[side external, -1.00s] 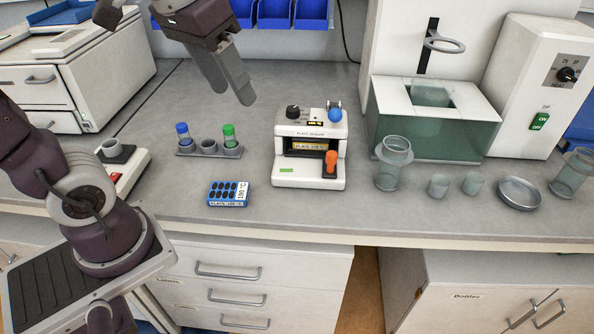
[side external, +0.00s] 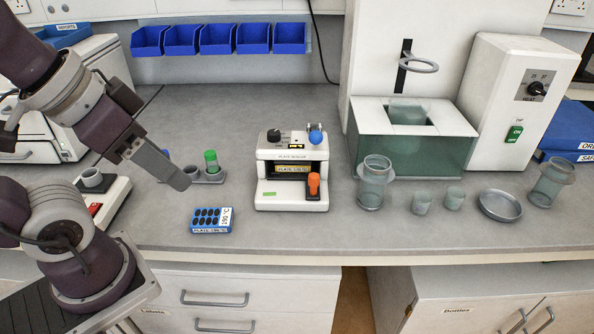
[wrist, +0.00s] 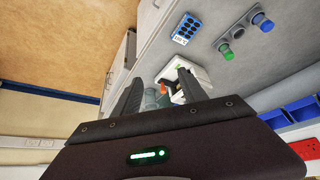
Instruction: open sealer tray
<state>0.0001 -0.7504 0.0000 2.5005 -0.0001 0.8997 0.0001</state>
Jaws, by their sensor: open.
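The plate sealer (side external: 290,170) is a small white machine at the middle of the bench. It has a dark front slot with a yellow label, an orange knob (side external: 314,184) at the front right and a blue knob on top. Its tray cannot be clearly told apart from the body. My gripper (side external: 185,181) is left of the sealer, above the bench, apart from everything. In the wrist view the fingers (wrist: 158,90) are spread, with the sealer (wrist: 187,78) partly hidden behind them. The open fingers hold nothing.
A blue plate (side external: 212,220) with dark wells lies left of the sealer. A tube rack (side external: 208,177) with a green-capped tube stands behind it, partly hidden by my gripper. Glass jars (side external: 374,185) and a water bath (side external: 412,140) stand right. The bench front between plate and sealer is clear.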

